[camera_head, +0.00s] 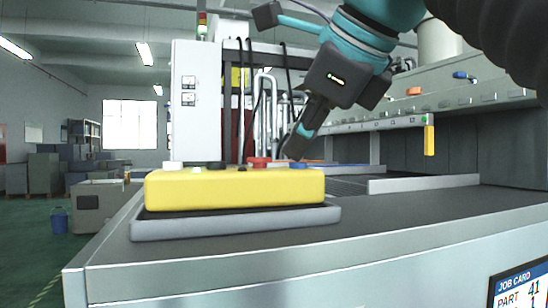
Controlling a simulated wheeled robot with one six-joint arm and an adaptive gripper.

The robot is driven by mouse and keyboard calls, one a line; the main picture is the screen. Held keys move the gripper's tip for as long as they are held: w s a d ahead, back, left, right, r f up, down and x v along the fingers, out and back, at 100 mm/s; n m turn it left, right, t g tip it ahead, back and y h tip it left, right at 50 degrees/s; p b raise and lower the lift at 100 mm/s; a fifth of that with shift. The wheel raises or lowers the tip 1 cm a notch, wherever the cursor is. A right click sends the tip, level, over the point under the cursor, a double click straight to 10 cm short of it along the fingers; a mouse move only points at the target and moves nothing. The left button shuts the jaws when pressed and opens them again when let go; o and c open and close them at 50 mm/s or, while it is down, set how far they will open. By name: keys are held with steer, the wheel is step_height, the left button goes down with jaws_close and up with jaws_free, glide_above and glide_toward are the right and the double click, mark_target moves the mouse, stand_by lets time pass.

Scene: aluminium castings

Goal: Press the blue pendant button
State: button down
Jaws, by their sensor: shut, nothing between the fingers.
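A yellow pendant box (235,188) lies flat in a grey tray (235,222) on the bench near the front. Its buttons stand along the top: white, black, red and, at the right end, the blue button (299,165), of which only a low edge shows. My gripper (291,155) comes down from the upper right, tilted, with its fingers shut and empty. Its fingertips are just above the box's top, between the red button (259,162) and the blue button. I cannot tell whether they touch anything.
The grey bench top (420,207) is clear to the right of the tray. A low metal rail (423,183) lies behind. A second yellow pendant (429,140) hangs at the right below a shelf. A white cabinet (195,100) stands at the back.

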steer(key=shift+r+p, duration=0.75)
step_height(320, 180, up, 3)
steer(key=shift+f+p, duration=0.1)
steer(key=shift+p, duration=1.05)
steer(key=shift+r, duration=1.05)
steer(key=shift+s+d, duration=0.1)
